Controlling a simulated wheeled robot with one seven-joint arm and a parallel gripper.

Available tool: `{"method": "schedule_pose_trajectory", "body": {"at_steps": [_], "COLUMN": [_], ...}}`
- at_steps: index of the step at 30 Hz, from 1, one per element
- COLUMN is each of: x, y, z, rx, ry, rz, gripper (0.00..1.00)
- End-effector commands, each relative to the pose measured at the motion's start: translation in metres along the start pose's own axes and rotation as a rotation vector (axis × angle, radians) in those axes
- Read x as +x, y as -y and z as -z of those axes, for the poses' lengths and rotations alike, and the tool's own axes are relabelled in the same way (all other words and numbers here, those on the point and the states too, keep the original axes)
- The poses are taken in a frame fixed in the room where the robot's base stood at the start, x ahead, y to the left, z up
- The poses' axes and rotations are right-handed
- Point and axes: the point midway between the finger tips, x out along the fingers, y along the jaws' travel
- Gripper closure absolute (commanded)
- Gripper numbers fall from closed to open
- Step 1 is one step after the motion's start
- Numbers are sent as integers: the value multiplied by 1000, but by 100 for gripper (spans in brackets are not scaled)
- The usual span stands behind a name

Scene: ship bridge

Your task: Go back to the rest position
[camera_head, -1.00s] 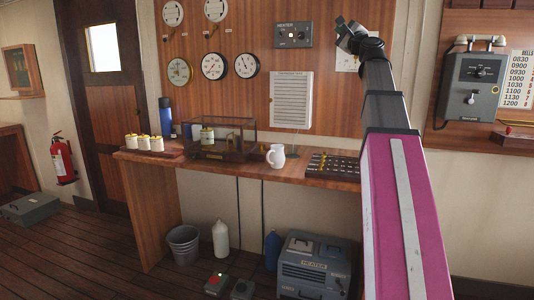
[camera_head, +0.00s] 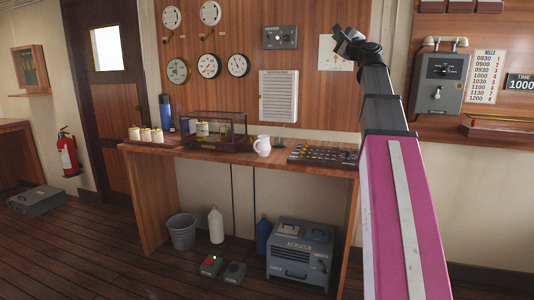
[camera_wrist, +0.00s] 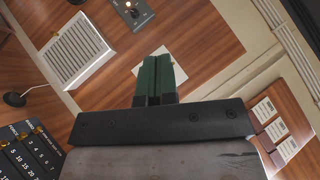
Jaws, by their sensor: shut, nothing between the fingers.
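My gripper (camera_head: 344,27) is raised at the upper middle of the head view, in front of the wood-panelled wall and above the desk. In the wrist view its two green fingers (camera_wrist: 154,80) lie side by side, shut with nothing held. A white sheet on the wall shows behind the fingertips. My pink and grey arm rises from the lower right of the head view and covers part of the wall and the desk's right end.
The wooden desk (camera_head: 300,169) carries a glass case (camera_head: 215,130), a white mug (camera_head: 262,146) and a key panel (camera_head: 322,154). A heater box (camera_head: 302,255), a bucket (camera_head: 181,232) and bottles stand below. A fire extinguisher (camera_head: 67,153) is at left. The floor at front left is clear.

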Motion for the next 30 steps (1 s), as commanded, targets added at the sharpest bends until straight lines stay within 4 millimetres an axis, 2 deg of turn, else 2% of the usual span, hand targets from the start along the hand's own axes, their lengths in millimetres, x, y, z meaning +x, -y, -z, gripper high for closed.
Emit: {"method": "schedule_pose_trajectory", "body": {"at_steps": [8,14,17,23,30], "x": [-6,-15,-24,-56,-110], "y": [-52,-111,-156,-260,-378], "z": [16,31,41,63,80], "rx": [-69,-149,-207,-343,-494], "ry": [-14,-21,-21,-4,56], "rz": [-90,-198,-283,-493,-755], "gripper": [100,100,100,100,100]}}
